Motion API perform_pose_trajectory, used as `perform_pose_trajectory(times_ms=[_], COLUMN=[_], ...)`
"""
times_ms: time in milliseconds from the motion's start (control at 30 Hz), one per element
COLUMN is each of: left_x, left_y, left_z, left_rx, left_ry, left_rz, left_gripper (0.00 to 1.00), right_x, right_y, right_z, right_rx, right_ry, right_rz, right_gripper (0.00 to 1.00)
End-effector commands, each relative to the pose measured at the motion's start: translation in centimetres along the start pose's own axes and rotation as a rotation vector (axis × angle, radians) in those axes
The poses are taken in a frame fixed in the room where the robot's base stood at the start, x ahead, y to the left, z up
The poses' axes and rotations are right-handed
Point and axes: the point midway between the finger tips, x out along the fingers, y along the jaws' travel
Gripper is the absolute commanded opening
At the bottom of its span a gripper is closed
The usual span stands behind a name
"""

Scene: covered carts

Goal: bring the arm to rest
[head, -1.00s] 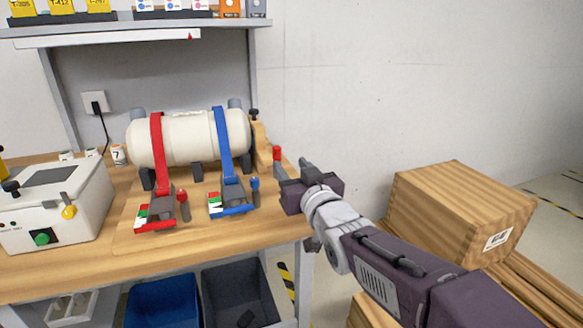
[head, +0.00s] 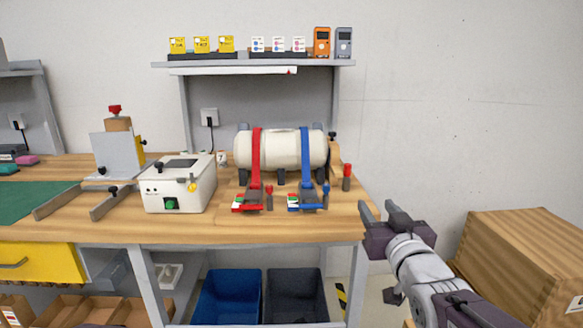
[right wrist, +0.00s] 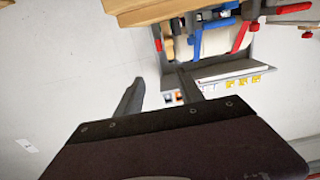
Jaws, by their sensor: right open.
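My right gripper (head: 382,211) is in the head view, beyond the right end of the workbench (head: 300,232). Its jaws are open and empty, and they also show in the right wrist view (right wrist: 158,90). My left gripper is not in view. A cream tank (head: 281,150) lies on the bench with a red strap (head: 256,150) and a blue strap (head: 305,150) over it. Each strap runs down to a ratchet on the bench top. The gripper is apart from the tank and the straps.
A white box with a green button (head: 178,185) stands left of the tank. A shelf (head: 260,64) with small boxes and meters is above. A blue bin (head: 228,297) and a dark bin (head: 297,297) sit below. A wooden crate (head: 530,250) stands at right.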

Motion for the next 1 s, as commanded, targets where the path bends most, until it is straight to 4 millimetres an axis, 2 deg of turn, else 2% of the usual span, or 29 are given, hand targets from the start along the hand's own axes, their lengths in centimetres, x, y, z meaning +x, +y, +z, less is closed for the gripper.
perform_pose_trajectory(times_ms=[133, 367, 567, 667, 767, 900, 1000], left_x=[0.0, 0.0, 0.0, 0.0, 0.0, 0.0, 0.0], left_y=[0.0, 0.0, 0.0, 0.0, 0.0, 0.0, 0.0], left_z=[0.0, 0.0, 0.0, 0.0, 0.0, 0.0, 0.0], left_rx=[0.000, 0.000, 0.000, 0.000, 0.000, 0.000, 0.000], left_ry=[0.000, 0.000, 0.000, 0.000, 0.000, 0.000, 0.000], left_rz=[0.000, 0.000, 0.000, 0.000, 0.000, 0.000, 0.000], left_gripper=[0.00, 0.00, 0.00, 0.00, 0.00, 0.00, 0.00], right_x=[0.9, 1.2, -0.3, -2.2, -5.2, -10.9, -15.4], right_y=[-0.4, -0.5, -0.5, -0.4, -0.4, -0.5, -0.7], right_z=[2.9, 8.8, 16.8, 21.5, 26.4, 32.3, 35.0], right_rx=[0.004, 0.019, 0.033, 0.037, 0.043, 0.051, 0.056], right_ry=[-0.065, -0.215, -0.452, -0.607, -0.788, -1.061, -1.245], right_rz=[-0.009, -0.006, 0.008, 0.017, 0.027, 0.038, 0.042], right_gripper=[0.45, 0.45, 0.45, 0.45, 0.45, 0.45, 0.45])
